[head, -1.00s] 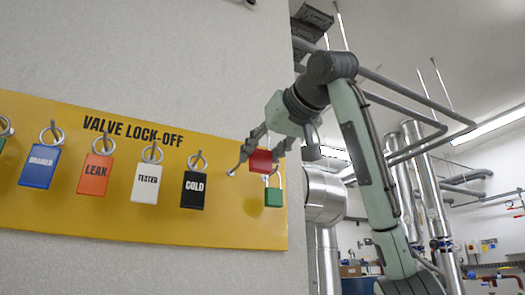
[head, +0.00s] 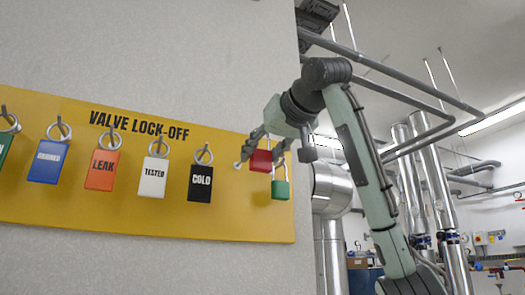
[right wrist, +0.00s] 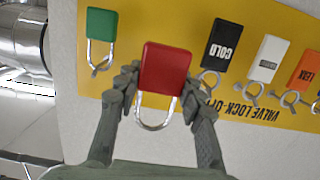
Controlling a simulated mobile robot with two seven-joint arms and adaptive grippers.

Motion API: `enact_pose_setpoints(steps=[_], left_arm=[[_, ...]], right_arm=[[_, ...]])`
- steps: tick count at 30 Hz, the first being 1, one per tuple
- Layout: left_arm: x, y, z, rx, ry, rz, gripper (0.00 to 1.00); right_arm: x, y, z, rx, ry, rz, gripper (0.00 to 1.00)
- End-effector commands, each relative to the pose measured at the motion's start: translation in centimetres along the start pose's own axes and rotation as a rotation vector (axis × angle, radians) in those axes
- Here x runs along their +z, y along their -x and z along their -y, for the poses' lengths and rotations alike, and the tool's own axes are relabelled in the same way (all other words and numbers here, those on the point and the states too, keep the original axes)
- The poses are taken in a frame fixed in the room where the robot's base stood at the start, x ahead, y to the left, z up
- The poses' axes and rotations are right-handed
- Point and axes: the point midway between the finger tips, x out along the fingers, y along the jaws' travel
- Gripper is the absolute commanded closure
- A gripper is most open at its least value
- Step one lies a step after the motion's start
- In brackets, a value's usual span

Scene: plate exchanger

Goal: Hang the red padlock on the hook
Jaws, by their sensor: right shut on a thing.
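The red padlock (head: 261,160) is held upright between the fingers of my right gripper (head: 262,152), in front of the board's right end. The right wrist view shows the fingers shut on both sides of the red body (right wrist: 165,68), its silver shackle (right wrist: 155,124) between them. A small pale stub (head: 238,165), probably the bare hook, shows beside the left fingertip, between the black and green padlocks. The red padlock is apart from it in the head view. Whether the padlock touches the board is unclear. My left gripper is not in view.
The yellow lock-off board (head: 120,215) is on the wall. A black COLD padlock (head: 200,182) hangs left of the gripper, a green padlock (head: 280,189) close at its lower right. White (head: 153,178), orange (head: 102,170) and blue (head: 48,162) padlocks hang further left. Pipes (head: 330,190) stand right.

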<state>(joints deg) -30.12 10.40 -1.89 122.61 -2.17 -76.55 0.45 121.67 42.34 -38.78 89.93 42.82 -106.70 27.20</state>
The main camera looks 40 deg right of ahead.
Motion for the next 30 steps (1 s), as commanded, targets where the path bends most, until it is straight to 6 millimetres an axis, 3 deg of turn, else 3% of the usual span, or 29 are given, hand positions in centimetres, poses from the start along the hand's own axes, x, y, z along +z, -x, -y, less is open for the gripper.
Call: enact_pose_setpoints(steps=[30], left_arm=[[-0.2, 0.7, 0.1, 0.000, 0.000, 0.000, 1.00]], right_arm=[[-0.2, -3.1, 0.0, -0.001, 0.000, 0.000, 0.93]])
